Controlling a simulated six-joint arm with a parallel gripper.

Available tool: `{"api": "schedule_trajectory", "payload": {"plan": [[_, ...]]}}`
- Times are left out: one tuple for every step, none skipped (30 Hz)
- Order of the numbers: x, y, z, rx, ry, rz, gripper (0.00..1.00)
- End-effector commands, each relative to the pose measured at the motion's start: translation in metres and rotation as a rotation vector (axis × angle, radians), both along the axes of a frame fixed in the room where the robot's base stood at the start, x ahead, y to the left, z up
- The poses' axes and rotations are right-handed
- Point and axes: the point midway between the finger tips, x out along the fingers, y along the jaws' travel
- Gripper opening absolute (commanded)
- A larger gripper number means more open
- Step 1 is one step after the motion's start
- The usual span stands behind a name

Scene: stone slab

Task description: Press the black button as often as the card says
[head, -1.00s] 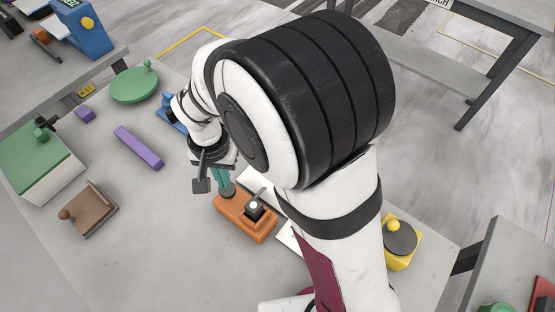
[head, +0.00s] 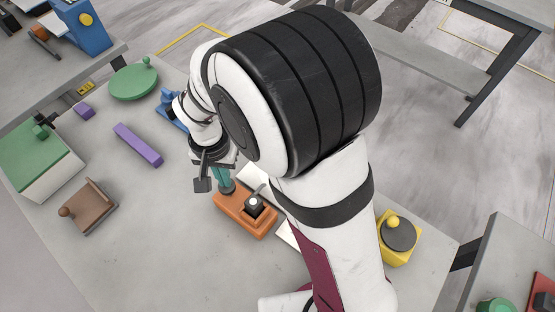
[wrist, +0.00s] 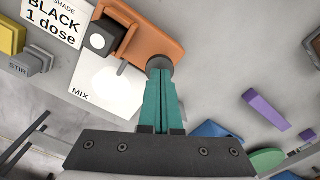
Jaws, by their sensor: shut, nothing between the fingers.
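My gripper (wrist: 160,76) is shut and empty, its teal fingers pointing down. In the wrist view its tips are at a dark grey round button (wrist: 160,62) on one end of an orange base (wrist: 152,38); I cannot tell whether they touch or press it. In the head view the orange base (head: 236,215) lies below my gripper (head: 224,184), which partly hides the button. A black block with a pale round top (wrist: 101,40) sits on the base's other part. A white card (wrist: 55,18) reads "SHADE", "BLACK", "1 dose".
A white plate marked "MIX" (wrist: 105,88) lies beside the base. A yellow block with a dark disc (head: 398,238) stands to the right. A purple bar (head: 138,145), brown block (head: 88,207), green box (head: 40,165) and green disc (head: 133,82) stand left.

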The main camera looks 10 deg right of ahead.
Motion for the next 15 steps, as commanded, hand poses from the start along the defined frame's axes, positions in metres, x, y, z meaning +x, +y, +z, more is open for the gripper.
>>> {"api": "schedule_trajectory", "payload": {"plan": [[0.000,0.000,-0.002,-0.001,0.001,0.000,0.00],[0.000,0.000,-0.003,-0.001,0.001,0.000,0.00],[0.000,0.000,-0.005,-0.001,0.001,-0.001,0.00],[0.000,0.000,-0.006,-0.001,0.001,-0.001,0.00],[0.000,0.000,-0.007,-0.001,0.001,-0.001,0.00],[0.000,0.000,-0.008,-0.001,0.001,-0.001,0.00],[0.000,0.000,-0.009,0.000,0.001,-0.001,0.00],[0.000,0.000,-0.010,0.000,0.000,-0.001,0.00],[0.000,0.000,-0.011,0.000,0.000,-0.001,0.00],[0.000,0.000,-0.012,0.000,0.001,-0.001,0.00],[0.000,0.000,-0.014,-0.001,0.001,-0.001,0.00],[0.000,0.000,-0.015,-0.001,0.001,-0.001,0.00],[0.000,0.000,-0.016,-0.001,0.001,-0.001,0.00],[0.000,0.000,-0.017,-0.001,0.001,0.000,0.00],[0.000,0.000,-0.019,-0.001,0.001,0.000,0.00]]}}
